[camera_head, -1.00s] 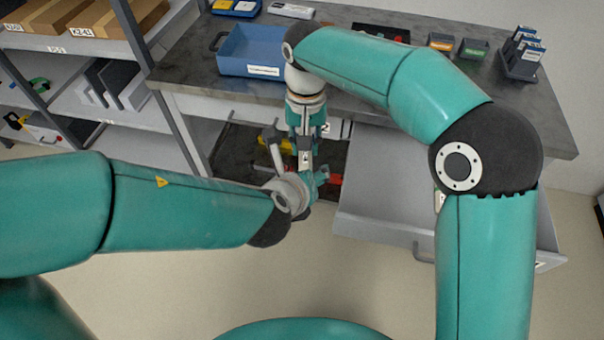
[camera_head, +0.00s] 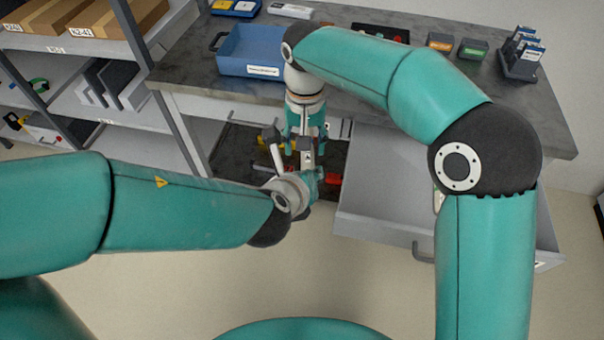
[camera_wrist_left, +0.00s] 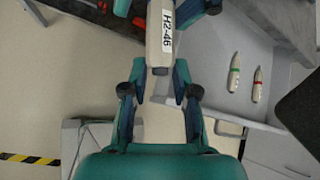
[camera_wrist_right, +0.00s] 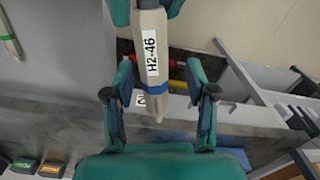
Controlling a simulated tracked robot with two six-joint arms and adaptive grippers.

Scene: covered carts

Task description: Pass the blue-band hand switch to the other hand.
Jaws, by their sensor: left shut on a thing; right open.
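The blue-band hand switch (camera_head: 307,158) is a pale, slim body labelled H2-46, held between my two grippers in front of the bench. My left gripper (camera_wrist_left: 160,76) is shut on one end of it. In the right wrist view the switch (camera_wrist_right: 151,40) points into my right gripper (camera_wrist_right: 160,85), with its blue band and narrow tip between the fingers. The right fingers are open, one on each side, with visible gaps. In the head view my right gripper (camera_head: 305,143) is above my left gripper (camera_head: 308,185). The gripped end is partly hidden by the left fingers.
An open grey drawer (camera_head: 385,205) is to the right; a green-band switch (camera_wrist_left: 235,72) and a red-band switch (camera_wrist_left: 257,85) lie in it. A blue bin (camera_head: 250,52) stands on the bench (camera_head: 400,110). A shelf rack (camera_head: 60,95) stands at left.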

